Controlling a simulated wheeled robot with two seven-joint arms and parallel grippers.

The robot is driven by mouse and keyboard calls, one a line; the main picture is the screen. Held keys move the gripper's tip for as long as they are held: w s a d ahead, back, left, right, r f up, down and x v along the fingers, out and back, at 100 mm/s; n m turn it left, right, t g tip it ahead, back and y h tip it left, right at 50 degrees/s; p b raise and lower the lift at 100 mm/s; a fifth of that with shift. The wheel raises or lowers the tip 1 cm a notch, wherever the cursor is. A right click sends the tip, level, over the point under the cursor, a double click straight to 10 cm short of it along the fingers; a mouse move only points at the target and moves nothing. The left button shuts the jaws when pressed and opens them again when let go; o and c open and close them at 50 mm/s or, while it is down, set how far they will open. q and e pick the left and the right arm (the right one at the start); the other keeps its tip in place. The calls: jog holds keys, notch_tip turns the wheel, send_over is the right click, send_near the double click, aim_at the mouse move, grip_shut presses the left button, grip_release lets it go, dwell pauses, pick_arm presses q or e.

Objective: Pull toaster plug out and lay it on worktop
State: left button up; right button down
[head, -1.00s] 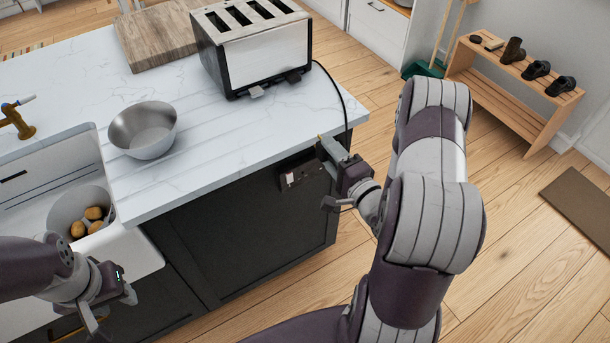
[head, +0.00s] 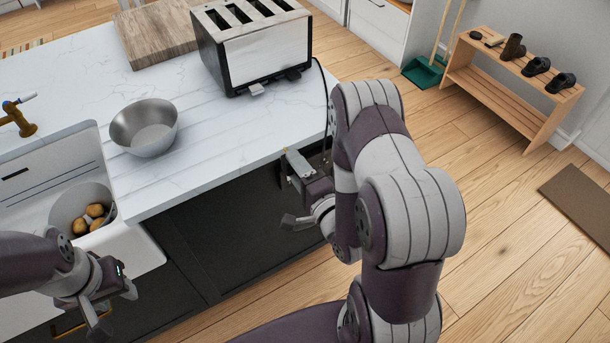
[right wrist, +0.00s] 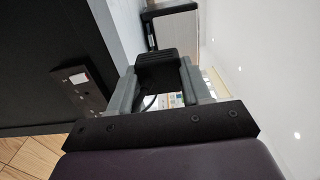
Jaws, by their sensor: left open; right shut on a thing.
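The black toaster plug (right wrist: 157,72) is between the fingers of my right gripper (right wrist: 155,88), which is shut on it. In the right wrist view the plug is clear of the wall socket (right wrist: 80,88) on the dark cabinet side. In the head view my right gripper (head: 284,192) is beside the cabinet, just below the worktop edge; the plug and socket are hidden there. The silver toaster (head: 266,62) stands on the white worktop (head: 225,130), its black cord (head: 325,80) running over the edge. My left gripper (head: 116,308) is open and empty by the sink front.
A metal bowl (head: 145,128) and a wooden board (head: 155,40) stand on the worktop. The sink (head: 60,160) at left holds a bowl with potatoes (head: 95,212). Worktop between the metal bowl and toaster is clear. A shoe bench (head: 510,95) stands far right.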

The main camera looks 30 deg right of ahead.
jog(key=a, duration=0.9)
jog(key=shift+s+a, duration=0.25)
jog(key=shift+s, duration=0.15)
